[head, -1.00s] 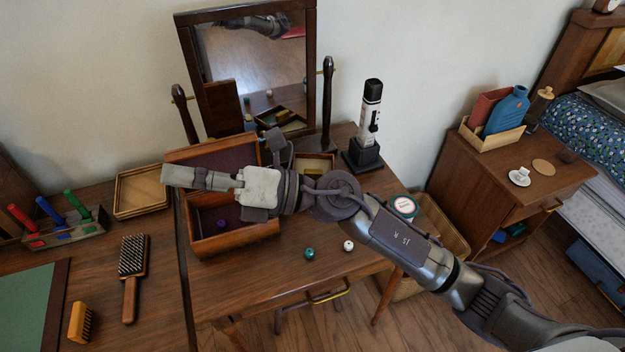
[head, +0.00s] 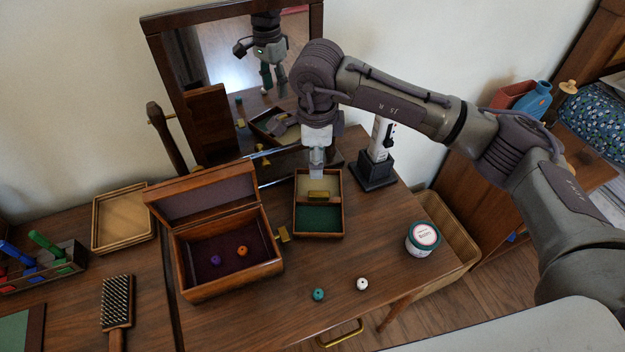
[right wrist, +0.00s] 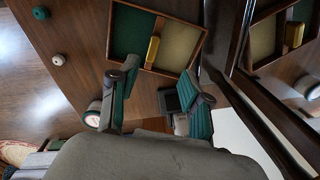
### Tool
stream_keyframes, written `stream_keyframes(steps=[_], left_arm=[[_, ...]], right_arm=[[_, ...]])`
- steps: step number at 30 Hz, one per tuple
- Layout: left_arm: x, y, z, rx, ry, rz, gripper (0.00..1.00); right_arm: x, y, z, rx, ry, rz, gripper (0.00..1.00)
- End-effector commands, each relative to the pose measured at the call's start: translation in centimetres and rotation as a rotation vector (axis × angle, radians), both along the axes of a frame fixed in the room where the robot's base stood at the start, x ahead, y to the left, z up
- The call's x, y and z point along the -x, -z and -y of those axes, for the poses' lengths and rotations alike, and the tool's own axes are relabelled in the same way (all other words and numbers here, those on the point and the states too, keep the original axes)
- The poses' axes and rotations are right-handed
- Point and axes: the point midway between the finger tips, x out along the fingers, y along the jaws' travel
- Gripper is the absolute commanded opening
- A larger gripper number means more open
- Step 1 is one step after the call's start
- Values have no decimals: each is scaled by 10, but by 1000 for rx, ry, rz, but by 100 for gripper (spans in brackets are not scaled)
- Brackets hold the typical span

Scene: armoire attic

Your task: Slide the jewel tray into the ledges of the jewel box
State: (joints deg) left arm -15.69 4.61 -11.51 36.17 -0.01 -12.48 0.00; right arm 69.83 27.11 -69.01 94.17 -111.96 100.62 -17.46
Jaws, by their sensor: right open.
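The jewel tray (head: 318,219) lies flat on the dressing table, right of the jewel box. It has a green and a beige compartment with a brass grip between them. The wrist view shows the tray (right wrist: 131,29) just beyond the fingertips. The jewel box (head: 226,284) stands with its lid open, its dark purple inside holding a purple bead (head: 215,260) and an orange bead (head: 243,251). Its ledges are too small to make out. My right gripper (head: 316,174) points down over the tray's back part, open and empty (right wrist: 160,70). My left gripper is out of view.
A mirror (head: 235,85) stands close behind the tray. A black-and-white device (head: 376,165) stands right of it. A round jar (head: 423,238), teal bead (head: 318,294) and white bead (head: 362,283) sit nearer the front. A shallow wooden tray (head: 123,218) lies left.

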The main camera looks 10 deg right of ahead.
Motion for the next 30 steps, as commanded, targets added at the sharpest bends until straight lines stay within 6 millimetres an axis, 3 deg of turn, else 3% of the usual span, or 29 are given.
stream_keyframes(steps=[2,4,9,13,17,24,30], left_arm=[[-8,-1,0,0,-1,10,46],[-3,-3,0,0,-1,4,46],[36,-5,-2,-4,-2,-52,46],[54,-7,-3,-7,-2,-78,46],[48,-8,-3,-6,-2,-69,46],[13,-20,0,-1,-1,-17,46],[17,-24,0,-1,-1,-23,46]], right_arm=[[0,3,2,7,0,-1,48],[0,12,2,8,2,-4,48],[-2,46,2,6,1,-5,48],[-4,68,2,5,0,-3,48],[-5,82,2,4,0,-2,48],[-2,103,5,5,0,-5,48],[-3,131,6,4,0,-3,48]])
